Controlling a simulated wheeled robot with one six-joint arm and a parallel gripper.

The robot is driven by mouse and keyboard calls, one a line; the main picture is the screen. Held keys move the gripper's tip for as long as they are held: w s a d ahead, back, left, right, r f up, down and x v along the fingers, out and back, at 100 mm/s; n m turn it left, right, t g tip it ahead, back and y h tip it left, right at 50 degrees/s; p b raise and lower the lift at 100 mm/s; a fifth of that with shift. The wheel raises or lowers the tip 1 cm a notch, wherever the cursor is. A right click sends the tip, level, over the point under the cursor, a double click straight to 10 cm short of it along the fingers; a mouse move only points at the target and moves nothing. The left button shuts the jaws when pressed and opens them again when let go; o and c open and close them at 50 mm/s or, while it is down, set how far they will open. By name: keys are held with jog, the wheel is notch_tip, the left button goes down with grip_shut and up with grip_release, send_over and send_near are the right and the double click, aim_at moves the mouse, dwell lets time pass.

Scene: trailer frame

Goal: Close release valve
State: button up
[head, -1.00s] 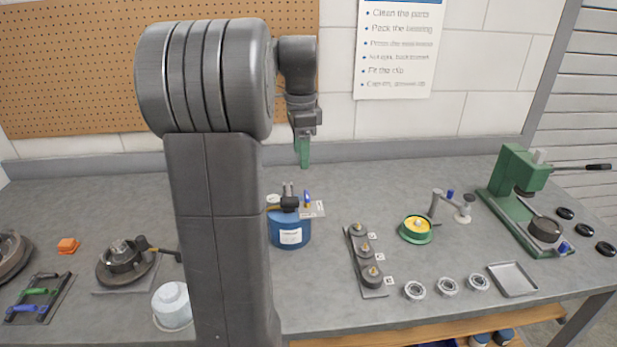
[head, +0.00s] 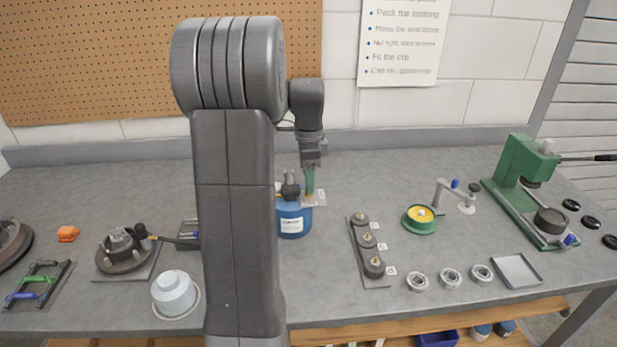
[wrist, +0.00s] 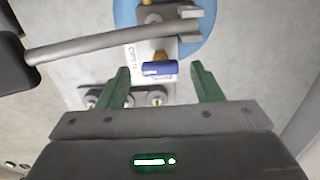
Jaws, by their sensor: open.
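A blue valve handle (wrist: 160,68) with a brass stem shows in the wrist view, on a white labelled plate (wrist: 160,50) by the blue drum (head: 292,222). The drum also shows in the wrist view (wrist: 208,32). My gripper (head: 310,190) points down just behind the drum's top in the head view. Its green fingers are open in the wrist view (wrist: 160,78). The blue handle lies beyond the fingertips, between them in the picture, with no visible contact. In the head view the handle is hidden by my gripper.
A grey lever (wrist: 110,42) with a black grip (wrist: 15,60) crosses above the fingers in the wrist view.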

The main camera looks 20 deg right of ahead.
jog(key=shift+f, duration=0.4)
jog(key=c, duration=1)
